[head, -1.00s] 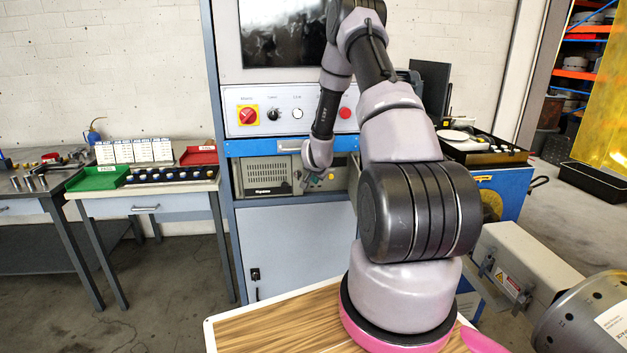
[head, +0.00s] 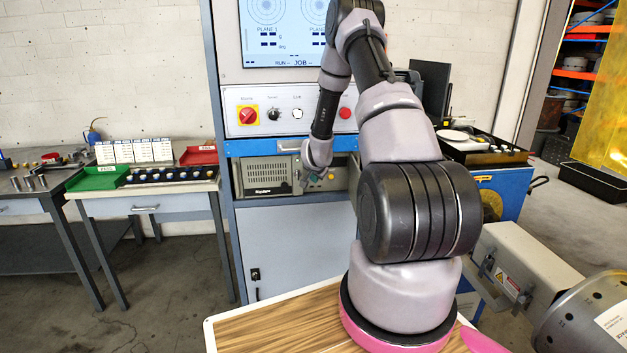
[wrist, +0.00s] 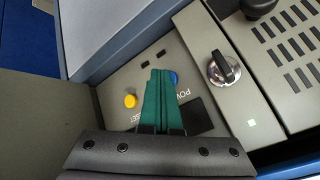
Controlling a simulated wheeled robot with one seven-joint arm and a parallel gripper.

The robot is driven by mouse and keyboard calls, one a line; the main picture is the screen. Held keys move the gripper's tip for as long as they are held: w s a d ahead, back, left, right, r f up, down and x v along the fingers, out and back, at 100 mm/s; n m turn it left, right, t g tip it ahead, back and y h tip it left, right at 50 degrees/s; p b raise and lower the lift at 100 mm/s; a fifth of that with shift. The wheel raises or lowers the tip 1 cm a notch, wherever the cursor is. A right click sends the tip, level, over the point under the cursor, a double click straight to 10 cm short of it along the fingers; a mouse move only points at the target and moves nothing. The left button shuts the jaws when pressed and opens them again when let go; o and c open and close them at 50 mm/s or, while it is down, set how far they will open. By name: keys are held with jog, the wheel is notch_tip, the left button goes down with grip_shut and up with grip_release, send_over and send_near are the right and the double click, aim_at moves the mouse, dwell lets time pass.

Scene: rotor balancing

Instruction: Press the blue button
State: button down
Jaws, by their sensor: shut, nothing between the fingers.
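The blue button (wrist: 174,78) shows in the wrist view on a grey panel, just beyond the tips of my gripper and partly hidden behind them. My gripper (wrist: 160,72) is shut, its green fingers together with nothing between them. Its tips overlap the button's left edge in the picture; I cannot tell whether they touch it. In the head view my gripper (head: 308,178) is small, at the front of the grey unit (head: 268,177) in the cabinet. The blue button cannot be made out there.
A yellow button (wrist: 130,101) sits left of the fingers on the same panel. A silver key-like knob (wrist: 224,68) and a lit indicator (wrist: 252,123) are to the right. In the head view, a monitor (head: 285,35) above shows a lit screen with "RUN" and "JOB".

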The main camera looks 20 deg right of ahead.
jog(key=shift+s+a, duration=0.25)
jog(key=shift+s, duration=0.5)
jog(key=shift+s, duration=0.1)
jog(key=shift+s+a, duration=0.2)
jog(key=shift+s, duration=0.6)
jog(key=shift+s+a, duration=0.25)
jog(key=shift+s, duration=0.5)
jog(key=shift+s+a, duration=0.2)
jog(key=shift+s, duration=0.6)
